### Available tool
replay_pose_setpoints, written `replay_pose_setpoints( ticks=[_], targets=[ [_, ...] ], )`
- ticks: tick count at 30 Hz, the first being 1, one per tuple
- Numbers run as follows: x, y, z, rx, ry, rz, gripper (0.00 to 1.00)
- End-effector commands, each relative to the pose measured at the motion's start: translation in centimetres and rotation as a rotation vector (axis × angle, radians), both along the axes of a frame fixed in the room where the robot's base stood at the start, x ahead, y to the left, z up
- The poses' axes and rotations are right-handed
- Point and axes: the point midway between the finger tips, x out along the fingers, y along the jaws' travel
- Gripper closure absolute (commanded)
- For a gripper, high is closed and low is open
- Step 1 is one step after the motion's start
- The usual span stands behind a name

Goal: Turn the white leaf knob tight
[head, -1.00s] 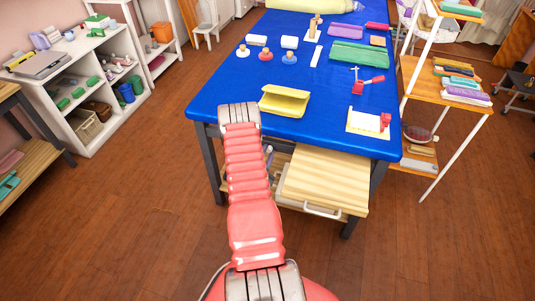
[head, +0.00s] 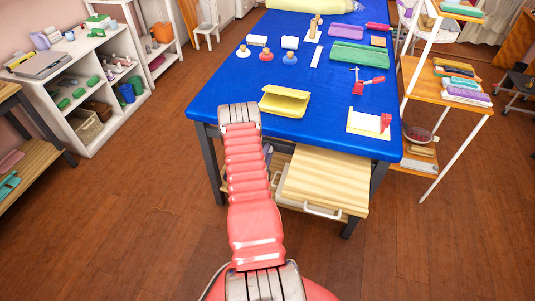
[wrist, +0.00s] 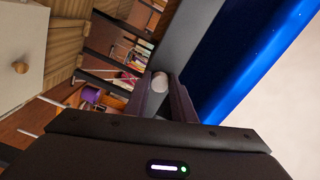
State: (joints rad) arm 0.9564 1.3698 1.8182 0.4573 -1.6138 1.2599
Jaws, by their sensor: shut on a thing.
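The white leaf knob (wrist: 158,83) shows in the wrist view as a small pale round-ended piece at the fingertips. My gripper (wrist: 167,92) is shut on it, with dark fingers on both sides. The knob sits close to the grey edge beside the blue tabletop. In the head view, my red arm reaches to the near left side of the blue table (head: 225,95) and hides the knob. Whether the knob is tight cannot be seen.
On the table, a yellow folded piece (head: 285,102) lies near the front edge, with red-handled tools and spools behind. A wooden drawer unit (head: 325,180) juts out below the front edge. A shelf rack (head: 445,85) stands right.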

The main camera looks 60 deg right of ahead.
Motion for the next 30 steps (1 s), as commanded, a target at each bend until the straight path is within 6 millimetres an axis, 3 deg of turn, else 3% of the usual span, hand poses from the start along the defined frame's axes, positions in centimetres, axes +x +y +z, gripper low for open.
replay_pose_setpoints(
  ticks=[6, 7, 14, 23, 30],
  targets=[
    [-0.2, 0.0, -0.2, 0.004, 0.003, -0.005, 0.99],
    [-0.2, 0.0, -0.2, 0.004, 0.003, -0.005, 0.76],
    [-0.1, 0.0, -0.1, 0.003, 0.002, -0.003, 0.6],
    [-0.1, 0.1, -0.1, 0.002, 0.002, -0.002, 0.58],
    [-0.3, 2.0, -0.1, 0.003, 0.004, 0.001, 0.58]
  ],
)
